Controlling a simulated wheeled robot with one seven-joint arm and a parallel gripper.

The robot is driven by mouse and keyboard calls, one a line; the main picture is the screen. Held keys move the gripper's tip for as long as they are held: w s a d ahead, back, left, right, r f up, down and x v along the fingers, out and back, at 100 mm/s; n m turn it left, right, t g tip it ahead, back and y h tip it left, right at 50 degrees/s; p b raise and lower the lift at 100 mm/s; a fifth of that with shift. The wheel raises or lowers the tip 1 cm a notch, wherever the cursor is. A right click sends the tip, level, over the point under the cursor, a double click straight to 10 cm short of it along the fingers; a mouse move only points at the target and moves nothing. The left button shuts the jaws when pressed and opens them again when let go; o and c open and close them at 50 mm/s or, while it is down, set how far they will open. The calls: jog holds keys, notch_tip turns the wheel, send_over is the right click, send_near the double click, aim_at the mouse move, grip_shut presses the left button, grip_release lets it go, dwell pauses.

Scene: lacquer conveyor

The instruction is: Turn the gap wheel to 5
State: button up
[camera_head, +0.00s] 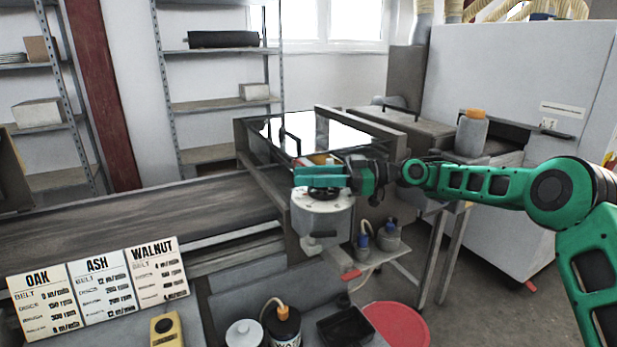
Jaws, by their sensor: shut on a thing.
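A round white dial unit (322,221) with a dark wheel on top stands at the front of the conveyor machine. I take the dark wheel (322,194) to be the gap wheel; its numbers are too small to read. My gripper (318,178) reaches in from the right, level, with green fingers shut on the wheel at the top of the unit. The fingers and wrist hide much of the wheel, and no pointer position can be made out.
A dark conveyor belt (130,218) runs to the left. Cards (97,289) headed OAK, ASH and WALNUT stand at front left. A black-and-orange bottle (281,325), a dark tray (344,328) and a red round lid (396,325) are in front. A glass-topped housing (318,133) stands behind.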

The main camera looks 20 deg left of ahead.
jog(key=shift+w+d+n+g+h, duration=0.2)
jog(key=shift+n+g+h, duration=0.25)
jog(key=shift+g, duration=0.25)
jog(key=o, duration=1)
jog(key=shift+o, duration=0.2)
jog(key=shift+s, duration=0.1)
jog(key=v, duration=1.1)
jog(key=shift+w+a+f, duration=0.15)
jog(key=shift+w, duration=0.15)
